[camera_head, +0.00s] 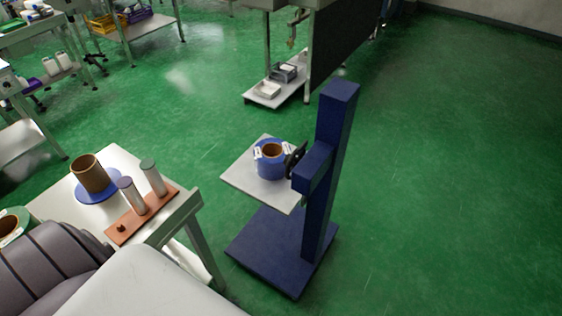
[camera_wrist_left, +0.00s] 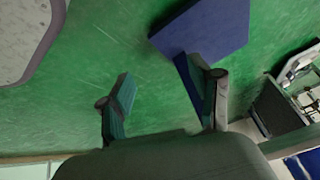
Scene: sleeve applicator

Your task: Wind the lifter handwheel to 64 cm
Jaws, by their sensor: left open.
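The lifter stands on the floor right of centre in the head view. It has a dark blue column (camera_head: 332,165), a blue base plate (camera_head: 275,255) and a grey platform (camera_head: 245,178). The dark handwheel (camera_head: 296,160) sits beside the column, next to a blue-wrapped roll (camera_head: 270,160) on the platform. No scale reading can be made out. My left gripper (camera_wrist_left: 164,90) shows in the left wrist view, fingers apart and nothing between them. A blue slab (camera_wrist_left: 205,30), likely part of the lifter, shows beyond the fingers. Neither gripper shows in the head view.
A table (camera_head: 55,202) on the left carries a brown roll (camera_head: 91,174) on a blue disc and a reddish board (camera_head: 130,226) with two upright cylinders. A bench (camera_head: 270,95) with trays stands behind. Green floor right of the lifter is clear.

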